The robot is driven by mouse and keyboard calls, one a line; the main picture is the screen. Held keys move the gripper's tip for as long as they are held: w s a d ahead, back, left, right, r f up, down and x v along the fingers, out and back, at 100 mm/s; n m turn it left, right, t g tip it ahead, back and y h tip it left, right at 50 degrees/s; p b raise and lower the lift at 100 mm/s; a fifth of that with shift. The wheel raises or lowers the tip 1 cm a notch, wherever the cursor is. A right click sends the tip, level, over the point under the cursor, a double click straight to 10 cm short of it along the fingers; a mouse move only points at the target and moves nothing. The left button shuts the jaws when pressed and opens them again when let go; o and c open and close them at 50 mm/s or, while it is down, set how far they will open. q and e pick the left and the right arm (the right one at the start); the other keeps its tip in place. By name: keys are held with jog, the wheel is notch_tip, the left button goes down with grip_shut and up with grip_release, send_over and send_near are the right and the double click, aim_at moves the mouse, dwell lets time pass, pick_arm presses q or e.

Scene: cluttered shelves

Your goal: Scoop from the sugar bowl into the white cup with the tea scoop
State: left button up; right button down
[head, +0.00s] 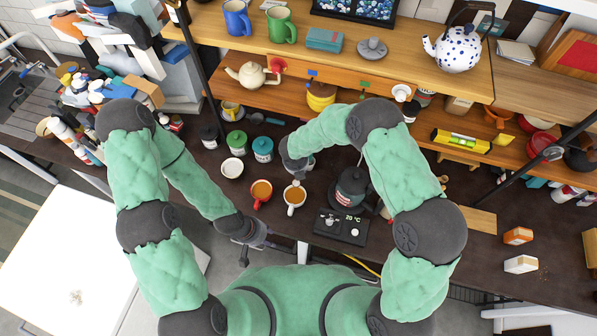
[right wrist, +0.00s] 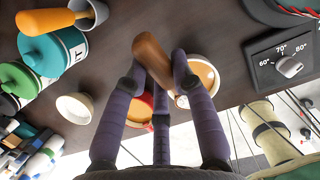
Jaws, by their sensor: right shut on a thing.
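The white cup (head: 295,195), full of something brown, stands near the table's front edge; it also shows in the right wrist view (right wrist: 207,74). A small white bowl (head: 232,167) with pale contents, seemingly the sugar bowl, stands to its left and also shows in the right wrist view (right wrist: 75,107). My right gripper (right wrist: 160,72) is shut on the tea scoop, whose orange handle (right wrist: 150,54) sticks up between the fingers. The scoop's lower end is at the white cup's near side; its contents are not visible. My left gripper (head: 250,238) hangs low before the table; its jaws are unclear.
A red cup (head: 261,190) with brown contents stands just left of the white cup. Green (head: 236,140) and teal (head: 263,148) canisters stand behind. A kettle (head: 350,187) on a dark base with a dial stands to the right. A wooden shelf (head: 330,90) is above.

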jog(key=shift+s+a+r+t+h+b, duration=0.25)
jog(key=shift+t+b, duration=0.7)
jog(key=shift+b, duration=2.3)
jog(key=shift+s+f+t+h+b, duration=0.1)
jog(key=shift+s+t+h+b, duration=0.6)
jog(key=shift+b, duration=2.55)
jog(key=shift+s+a+r+t+y+b, duration=0.15)
jog(key=shift+t+b, duration=1.1)
jog(key=shift+b, duration=2)
jog(key=s+t+h+b, duration=0.1)
jog(key=t+b, duration=0.2)
jog(key=b, duration=0.4)
jog(key=s+a+t+h+b, duration=0.1)
jog(key=s+t+b, duration=0.1)
jog(key=b, duration=0.5)
jog(key=s+f+t+h+b, duration=0.1)
jog(key=t+b, duration=0.3)
jog(key=b, duration=0.4)
jog(key=shift+s+a+t, duration=0.3)
jog(key=shift+s+t, duration=0.1)
jog(key=shift+s, duration=0.15)
jog(key=shift+s, duration=0.1)
